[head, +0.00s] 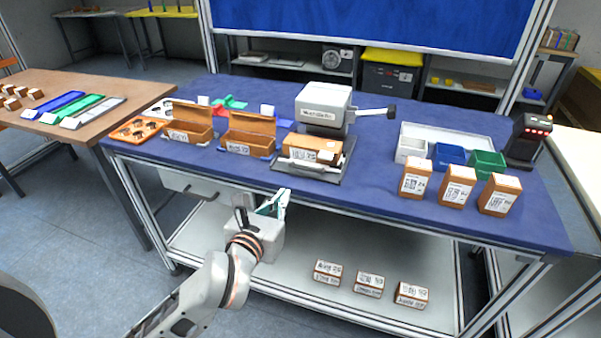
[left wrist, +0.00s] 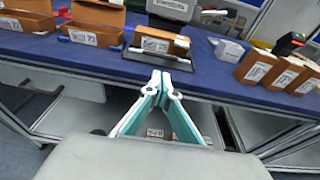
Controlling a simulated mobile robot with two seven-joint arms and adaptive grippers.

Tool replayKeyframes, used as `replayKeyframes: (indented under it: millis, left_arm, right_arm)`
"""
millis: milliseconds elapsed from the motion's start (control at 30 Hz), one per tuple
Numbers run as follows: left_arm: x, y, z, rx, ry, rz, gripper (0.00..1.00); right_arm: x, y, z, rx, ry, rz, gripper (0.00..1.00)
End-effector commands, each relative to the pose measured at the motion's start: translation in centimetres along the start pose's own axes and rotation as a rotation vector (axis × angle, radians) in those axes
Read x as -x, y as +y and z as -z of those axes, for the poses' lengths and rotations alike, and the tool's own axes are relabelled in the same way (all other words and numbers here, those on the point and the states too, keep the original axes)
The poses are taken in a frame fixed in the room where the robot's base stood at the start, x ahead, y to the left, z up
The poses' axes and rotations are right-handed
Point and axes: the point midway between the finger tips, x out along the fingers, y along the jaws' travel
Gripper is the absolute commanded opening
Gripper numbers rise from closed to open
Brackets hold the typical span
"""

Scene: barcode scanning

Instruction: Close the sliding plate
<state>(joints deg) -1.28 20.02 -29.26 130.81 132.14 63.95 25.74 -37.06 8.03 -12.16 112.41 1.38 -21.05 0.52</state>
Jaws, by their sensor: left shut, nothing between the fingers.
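The sliding plate (head: 335,178) is a dark flat plate that sticks out in front of the white machine (head: 324,105) on the blue table. A brown labelled box (head: 322,146) sits on it, and a light bar handle (head: 296,163) runs along its front. In the left wrist view the plate (left wrist: 140,56) lies beyond my fingertips. My left gripper (head: 279,199) is shut and empty, in front of the table edge and a little below the plate. It also shows in the left wrist view (left wrist: 160,76), apart from the plate. My right gripper is not in view.
Open brown boxes (head: 190,123) stand left of the machine. Several labelled boxes (head: 457,187) and a white tray (head: 475,139) with coloured bins stand on the right, beside a black scanner (head: 524,141). A lever (head: 378,112) sticks out of the machine's right side. More boxes lie on the lower shelf (head: 300,255).

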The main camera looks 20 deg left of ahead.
Motion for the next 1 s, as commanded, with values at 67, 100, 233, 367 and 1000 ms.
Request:
replayKeyframes:
  millis: [67,100,233,367,1000]
  left_arm:
    - [-1.3,0.1,-0.1,0.0,-0.002,-0.002,0.0]
    - [-2.0,0.1,-0.2,0.0,-0.003,-0.003,0.0]
    - [-4.6,0.1,-0.2,0.0,-0.004,-0.003,0.0]
    - [-7.2,0.1,-0.1,0.001,-0.003,-0.003,0.0]
    - [-12.9,0.1,-0.1,0.001,-0.003,-0.002,0.0]
  right_arm:
    - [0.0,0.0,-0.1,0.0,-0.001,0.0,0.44]
    - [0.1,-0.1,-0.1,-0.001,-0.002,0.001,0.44]
    - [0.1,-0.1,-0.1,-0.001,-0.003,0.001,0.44]
    - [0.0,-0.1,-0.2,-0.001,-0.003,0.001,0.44]
    - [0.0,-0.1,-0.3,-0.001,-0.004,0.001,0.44]
